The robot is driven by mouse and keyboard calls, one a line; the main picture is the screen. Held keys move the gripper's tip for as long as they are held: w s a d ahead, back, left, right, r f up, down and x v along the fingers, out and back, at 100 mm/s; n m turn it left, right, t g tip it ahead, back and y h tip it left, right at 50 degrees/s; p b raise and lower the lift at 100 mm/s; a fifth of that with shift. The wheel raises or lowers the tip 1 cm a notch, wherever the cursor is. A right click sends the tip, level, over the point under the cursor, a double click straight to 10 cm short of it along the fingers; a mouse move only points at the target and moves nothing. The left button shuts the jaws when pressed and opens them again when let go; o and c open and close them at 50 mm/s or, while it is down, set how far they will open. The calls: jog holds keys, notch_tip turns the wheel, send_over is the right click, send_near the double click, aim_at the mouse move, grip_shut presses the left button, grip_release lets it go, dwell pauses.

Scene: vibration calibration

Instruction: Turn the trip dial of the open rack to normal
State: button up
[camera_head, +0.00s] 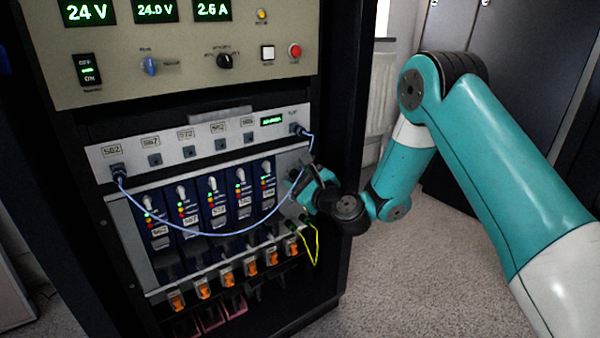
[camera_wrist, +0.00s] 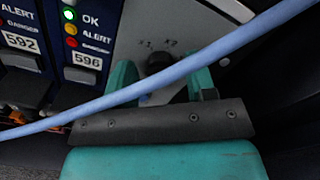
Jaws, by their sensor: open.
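The trip dial (camera_wrist: 158,61), a dark round knob on a pale panel, shows in the wrist view with small markings above it that look like "X1" and "X2". Its pointer direction is too dark to tell. My gripper (camera_wrist: 163,80) is open, with one teal finger on each side below the dial. I cannot tell whether the fingers touch it. In the head view my gripper (camera_head: 303,186) is at the right end of the module row of the open rack (camera_head: 130,245) and hides the dial.
A blue cable (camera_head: 215,234) hangs across the modules (camera_wrist: 88,45) and crosses diagonally in front of my gripper in the wrist view. A yellow-green cable (camera_head: 317,245) loops below my gripper. Orange switches (camera_head: 203,289) line the lower row. Floor right of the rack is clear.

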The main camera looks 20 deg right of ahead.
jog(key=c, duration=0.9)
jog(key=shift+n, duration=0.3)
jog(key=n+b, duration=0.2)
jog(key=n, duration=0.3)
jog(key=shift+f, duration=0.15)
jog(key=n+b, duration=0.2)
jog(key=n, duration=0.3)
jog(key=shift+f+n+b, duration=0.1)
jog(key=shift+n+b, duration=0.2)
jog(key=shift+b, duration=0.1)
jog(key=n+b, duration=0.3)
jog(key=n, duration=0.3)
jog(key=shift+f+b, duration=0.1)
jog(key=shift+b, duration=0.3)
jog(key=n+b, duration=0.2)
jog(key=n, duration=0.2)
jog(key=shift+n+b, duration=0.3)
jog(key=shift+b, duration=0.05)
